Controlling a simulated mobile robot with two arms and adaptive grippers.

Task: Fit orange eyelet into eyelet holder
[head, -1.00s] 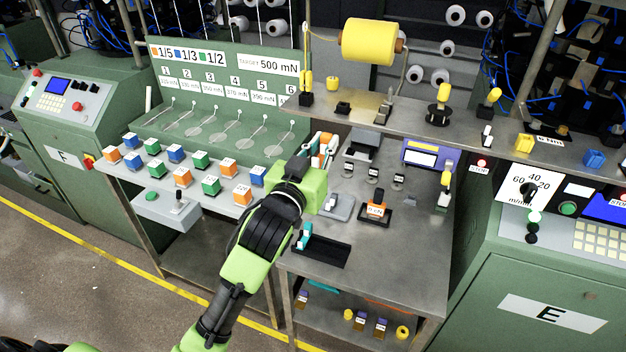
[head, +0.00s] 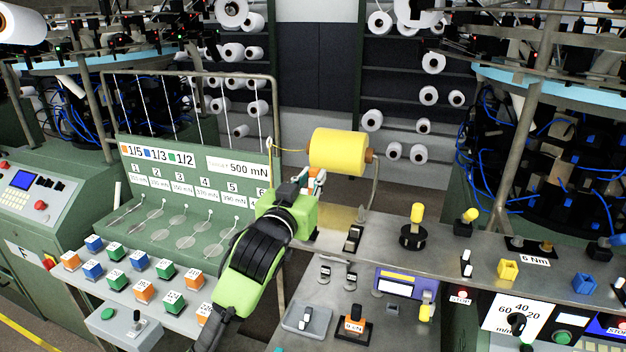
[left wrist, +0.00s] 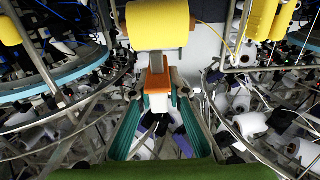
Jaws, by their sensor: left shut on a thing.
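My left gripper (left wrist: 158,100) is shut on a small orange and white piece, which I take for the orange eyelet (left wrist: 157,79). The eyelet stands between the teal-lined fingertips in the left wrist view. In the head view my left gripper (head: 313,182) is raised at the left end of the upper shelf, just below and left of the big yellow yarn cone (head: 338,150). The cone also shows beyond the eyelet in the left wrist view (left wrist: 157,23). I cannot make out the eyelet holder for certain; the gripper hides part of the shelf. My right gripper is out of view.
The metal shelf (head: 385,227) carries a black stand with a yellow peg (head: 413,232), black parts (head: 353,238) and a yellow block (head: 508,269). A curved rod (head: 374,185) supports the cone. Coloured cubes (head: 143,290) lie on the left bench. A thread runs left from the cone.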

